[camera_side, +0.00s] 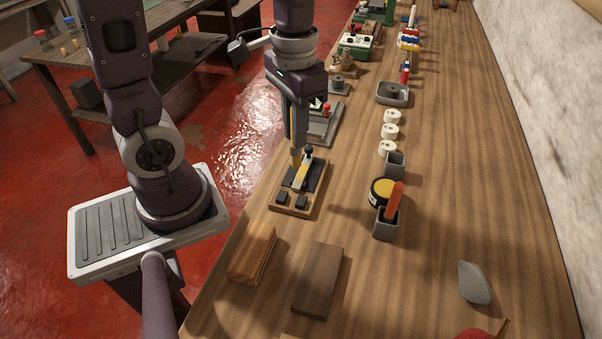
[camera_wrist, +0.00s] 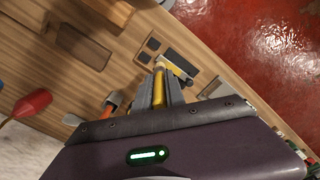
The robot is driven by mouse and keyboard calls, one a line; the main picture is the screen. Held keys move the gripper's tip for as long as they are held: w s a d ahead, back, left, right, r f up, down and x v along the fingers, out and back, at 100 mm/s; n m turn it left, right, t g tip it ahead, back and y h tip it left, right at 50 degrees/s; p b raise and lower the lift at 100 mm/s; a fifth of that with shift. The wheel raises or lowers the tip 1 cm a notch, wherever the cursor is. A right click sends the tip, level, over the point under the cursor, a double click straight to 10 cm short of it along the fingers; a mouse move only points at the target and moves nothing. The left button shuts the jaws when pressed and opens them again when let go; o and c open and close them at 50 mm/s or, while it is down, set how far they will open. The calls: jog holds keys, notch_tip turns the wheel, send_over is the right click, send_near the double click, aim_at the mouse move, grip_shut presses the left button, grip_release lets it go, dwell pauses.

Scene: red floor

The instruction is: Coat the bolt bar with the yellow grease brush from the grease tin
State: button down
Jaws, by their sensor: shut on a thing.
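My gripper (camera_side: 298,142) is shut on the yellow grease brush (camera_side: 295,157) and holds it pointing down at the bolt board (camera_side: 290,209). The brush also shows between the fingers in the wrist view (camera_wrist: 158,86). The bolt bar (camera_side: 301,177) lies on dark plates on this wooden board and looks partly yellow, partly pale grey. The brush tip is at or just above the bar; I cannot tell whether it touches. The grease tin (camera_side: 376,196), black with a yellow top, stands to the right of the board.
A grey holder (camera_side: 385,229) with an orange-handled tool (camera_side: 395,199) stands beside the tin. Another grey holder (camera_side: 395,166) and several white rolls (camera_side: 390,131) stand behind. Two wooden blocks (camera_side: 252,251) (camera_side: 318,279) lie in front of the board. The bench between is clear.

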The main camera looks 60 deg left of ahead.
aim_at(296, 154)
dwell(0.3)
jog(key=shift+f, duration=2.4)
jog(key=shift+f, duration=0.65)
jog(key=shift+w+a+r, duration=0.1)
jog(key=shift+w+a, duration=0.4)
jog(key=shift+a, duration=0.05)
jog(key=shift+w+a, duration=0.55)
